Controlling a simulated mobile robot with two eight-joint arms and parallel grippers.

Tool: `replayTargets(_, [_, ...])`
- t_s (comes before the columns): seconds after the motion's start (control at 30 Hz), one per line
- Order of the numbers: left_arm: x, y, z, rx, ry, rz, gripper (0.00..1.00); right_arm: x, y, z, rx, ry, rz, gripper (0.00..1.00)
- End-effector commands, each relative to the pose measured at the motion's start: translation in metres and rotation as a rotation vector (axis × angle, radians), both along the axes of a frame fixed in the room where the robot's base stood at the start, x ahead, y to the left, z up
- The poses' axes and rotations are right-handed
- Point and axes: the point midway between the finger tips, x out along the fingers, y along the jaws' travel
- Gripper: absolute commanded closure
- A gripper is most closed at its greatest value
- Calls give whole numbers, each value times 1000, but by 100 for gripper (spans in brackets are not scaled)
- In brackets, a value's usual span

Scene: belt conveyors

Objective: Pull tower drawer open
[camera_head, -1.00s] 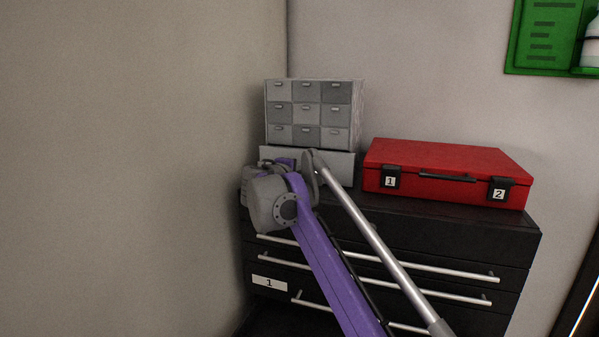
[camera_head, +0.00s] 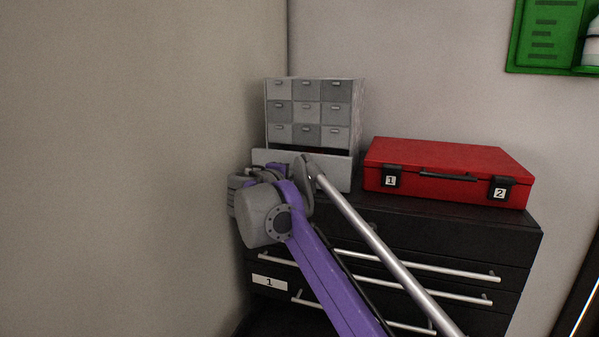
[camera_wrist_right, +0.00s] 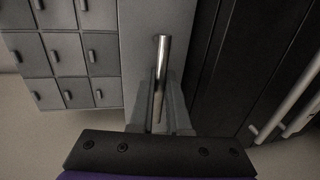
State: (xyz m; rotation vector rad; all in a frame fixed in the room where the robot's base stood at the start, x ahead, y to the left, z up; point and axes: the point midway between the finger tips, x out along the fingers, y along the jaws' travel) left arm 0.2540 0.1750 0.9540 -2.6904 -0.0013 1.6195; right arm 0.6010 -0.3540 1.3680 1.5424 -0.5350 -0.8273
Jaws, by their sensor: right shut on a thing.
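The grey drawer tower (camera_head: 308,112) stands on the black cabinet in the corner, with several small drawers above one wide bottom drawer (camera_head: 335,170). The wide drawer stands partly out, with a dark gap above its front. Its front also shows in the right wrist view (camera_wrist_right: 138,40). A shiny bar handle (camera_wrist_right: 163,55) sits on that front. My right gripper (camera_wrist_right: 160,98) is shut on the handle, with one finger on each side. In the head view my right wrist hides the handle and the fingers. My left gripper is in neither view.
A red case (camera_head: 445,173) lies on the black cabinet (camera_head: 430,225) right of the tower. The cabinet has long bar handles on its front. Walls close in behind and to the left. A green panel (camera_head: 545,35) hangs at upper right.

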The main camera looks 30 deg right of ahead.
Motion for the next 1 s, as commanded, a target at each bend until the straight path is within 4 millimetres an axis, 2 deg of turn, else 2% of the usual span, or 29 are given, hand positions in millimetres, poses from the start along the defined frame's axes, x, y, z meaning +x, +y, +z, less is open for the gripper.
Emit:
replayTargets(0.03, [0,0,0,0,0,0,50,-10,16,0,3,-1,9,100])
replayTargets(0.1, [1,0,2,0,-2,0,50,-24,32,0,3,-1,9,100])
replayTargets(0.3, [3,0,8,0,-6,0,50,-54,66,1,2,-1,7,100])
replayTargets(0.47, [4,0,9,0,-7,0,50,-64,75,0,1,-1,4,100])
replayTargets(0.73, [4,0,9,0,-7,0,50,-64,75,0,0,0,3,100])
replayTargets(0.77, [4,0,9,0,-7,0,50,-64,75,0,0,0,3,84])
replayTargets(0.9, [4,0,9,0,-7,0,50,-64,75,0,0,0,2,58])
replayTargets(1.0, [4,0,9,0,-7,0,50,-64,75,-1,0,0,2,56])
